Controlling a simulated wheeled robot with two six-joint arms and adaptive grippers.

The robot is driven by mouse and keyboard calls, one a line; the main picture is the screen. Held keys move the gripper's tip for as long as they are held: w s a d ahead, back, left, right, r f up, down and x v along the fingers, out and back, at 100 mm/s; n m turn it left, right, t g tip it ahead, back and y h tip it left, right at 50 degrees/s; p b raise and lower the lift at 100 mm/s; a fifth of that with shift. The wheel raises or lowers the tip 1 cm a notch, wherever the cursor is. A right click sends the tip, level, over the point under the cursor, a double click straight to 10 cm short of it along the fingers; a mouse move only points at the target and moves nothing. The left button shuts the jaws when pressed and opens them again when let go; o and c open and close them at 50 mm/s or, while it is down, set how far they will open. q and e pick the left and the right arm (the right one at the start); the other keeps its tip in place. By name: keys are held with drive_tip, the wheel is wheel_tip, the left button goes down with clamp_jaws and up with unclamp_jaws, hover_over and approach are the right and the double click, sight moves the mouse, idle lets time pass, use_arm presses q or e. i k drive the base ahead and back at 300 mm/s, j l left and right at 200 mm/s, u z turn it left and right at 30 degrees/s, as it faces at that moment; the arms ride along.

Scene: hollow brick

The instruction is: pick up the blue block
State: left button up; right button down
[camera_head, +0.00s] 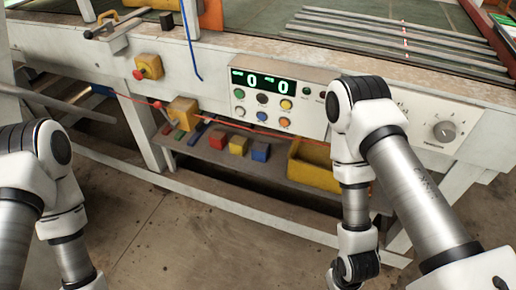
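The blue block (260,152) sits on a low shelf under the machine's front panel. It is the rightmost of a short row, beside a yellow block (238,145) and a red block (217,140). My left arm is at the lower left and my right arm comes in from the lower right. Both hang down in front of the machine, apart from the blocks. Neither gripper shows; the arms' ends are cut off by the frame's lower edge or hidden.
A yellow bin (312,168) stands on the shelf right of the blocks, partly behind my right arm. A control panel (264,97) with a display and several buttons overhangs the shelf. A yellow box (183,112) hangs left of it. The concrete floor (200,240) in front is clear.

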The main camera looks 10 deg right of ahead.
sight(260, 150)
drive_tip(key=i+z, duration=0.35)
drive_tip(key=i+j+z, duration=0.1)
drive_tip(key=z, duration=0.25)
drive_tip(key=i+j+z, duration=0.15)
drive_tip(key=z, duration=0.2)
drive_tip(key=i, duration=0.1)
